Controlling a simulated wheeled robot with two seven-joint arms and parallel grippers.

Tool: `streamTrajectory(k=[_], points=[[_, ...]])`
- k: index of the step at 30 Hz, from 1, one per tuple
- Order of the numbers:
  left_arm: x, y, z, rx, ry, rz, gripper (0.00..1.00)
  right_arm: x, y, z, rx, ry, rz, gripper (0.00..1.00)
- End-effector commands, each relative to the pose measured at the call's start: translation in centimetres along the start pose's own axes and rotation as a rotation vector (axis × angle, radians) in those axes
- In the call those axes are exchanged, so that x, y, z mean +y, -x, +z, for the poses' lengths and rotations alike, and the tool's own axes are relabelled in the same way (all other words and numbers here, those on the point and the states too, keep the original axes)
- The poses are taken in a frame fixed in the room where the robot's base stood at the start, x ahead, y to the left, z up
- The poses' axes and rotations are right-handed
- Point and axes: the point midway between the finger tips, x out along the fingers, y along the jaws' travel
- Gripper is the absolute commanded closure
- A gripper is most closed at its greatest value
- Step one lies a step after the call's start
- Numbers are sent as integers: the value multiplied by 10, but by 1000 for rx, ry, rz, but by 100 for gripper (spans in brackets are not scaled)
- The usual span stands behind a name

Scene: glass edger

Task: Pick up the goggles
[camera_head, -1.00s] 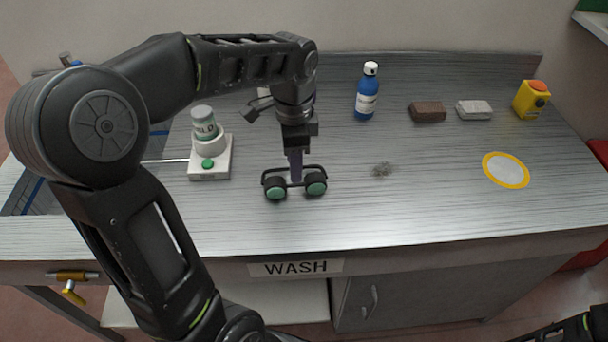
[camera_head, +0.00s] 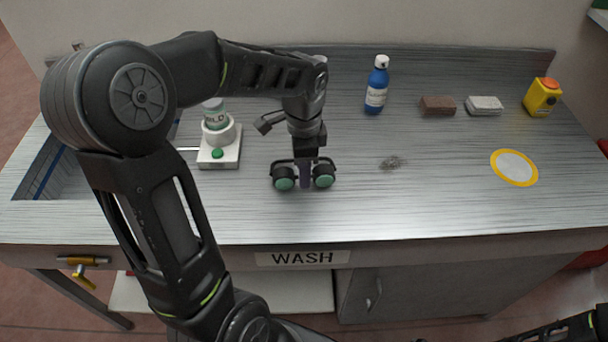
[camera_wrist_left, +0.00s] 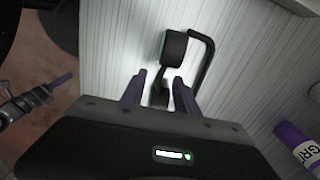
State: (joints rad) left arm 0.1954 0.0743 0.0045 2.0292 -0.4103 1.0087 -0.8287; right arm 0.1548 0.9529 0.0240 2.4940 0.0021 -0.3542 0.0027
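The goggles (camera_head: 284,180), black with two green round lenses, lie on the metal bench top. A black strap or frame runs behind the lenses. My left gripper (camera_head: 305,180) points down at the middle of the goggles, between the lenses. In the left wrist view, its two purple fingers (camera_wrist_left: 159,92) stand apart, with a dark middle part of the goggles between them. One eye cup (camera_wrist_left: 173,48) and the strap show beyond; the other cup is hidden by the gripper. Part of my right arm shows at the lower right of the head view; its gripper (camera_wrist_left: 58,82) shows side-on in the wrist view.
Left of the goggles is a white device (camera_head: 219,156) with a bottle on top. Behind are a blue bottle (camera_head: 376,88), a brown block (camera_head: 437,106), a grey block (camera_head: 484,105) and a yellow box (camera_head: 541,97). A yellow-rimmed disc (camera_head: 514,168) lies right.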

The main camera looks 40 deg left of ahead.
Motion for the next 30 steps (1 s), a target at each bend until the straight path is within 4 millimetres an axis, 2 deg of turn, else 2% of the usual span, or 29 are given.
streamTrajectory(k=[3, 7, 25, 30], points=[[1, -18, 0, -2, 0, 4, 64, -1, 4, 0, -1, -1, 1, 64], [1, -29, 0, -1, 0, 2, 64, -1, 5, 1, -1, -1, 2, 64], [0, -29, 0, 1, 1, 0, 64, -1, 4, 1, -2, -1, 2, 64], [0, -29, 0, 1, 1, 0, 78, -1, 4, 1, -1, -1, 2, 64]])
